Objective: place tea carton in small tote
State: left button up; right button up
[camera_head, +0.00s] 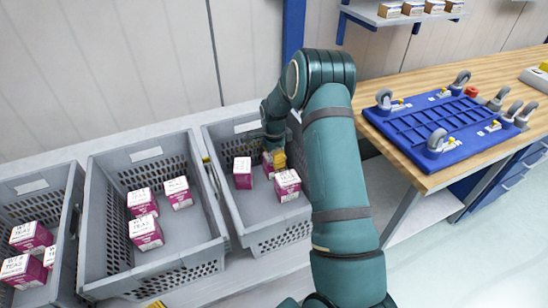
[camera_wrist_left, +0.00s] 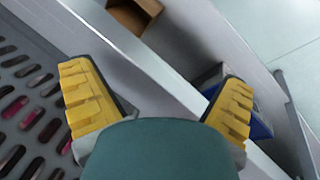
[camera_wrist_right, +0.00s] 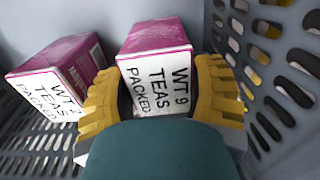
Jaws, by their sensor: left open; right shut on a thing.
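My right gripper (camera_head: 274,158) reaches down into the right grey tote (camera_head: 247,222) and is shut on a pink-and-white tea carton (camera_wrist_right: 158,75). In the right wrist view its yellow fingers (camera_wrist_right: 160,95) lie on either side of this carton's lettered white face. A second carton (camera_wrist_right: 58,85) lies close by on the left. In the head view two other cartons, one to the left (camera_head: 242,173) and one to the right (camera_head: 287,186), sit in this tote. My left gripper (camera_wrist_left: 157,80) is open and empty beside a perforated grey tote wall (camera_wrist_left: 28,95).
The middle grey tote (camera_head: 100,215) holds several tea cartons, and the left tote (camera_head: 68,215) holds more. A wooden bench (camera_head: 420,178) with a blue wheeled dolly (camera_head: 435,120) stands at right. A shelf (camera_head: 372,14) with small boxes hangs at the top.

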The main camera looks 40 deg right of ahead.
jog(key=shift+f, duration=0.1)
jog(key=o, duration=1)
jog(key=shift+o, duration=0.2)
jog(key=shift+r, duration=0.2)
jog(key=shift+r, duration=0.35)
notch_tip(320, 180, up, 11)
jog(key=shift+r, duration=0.15)
jog(key=shift+s, duration=0.1)
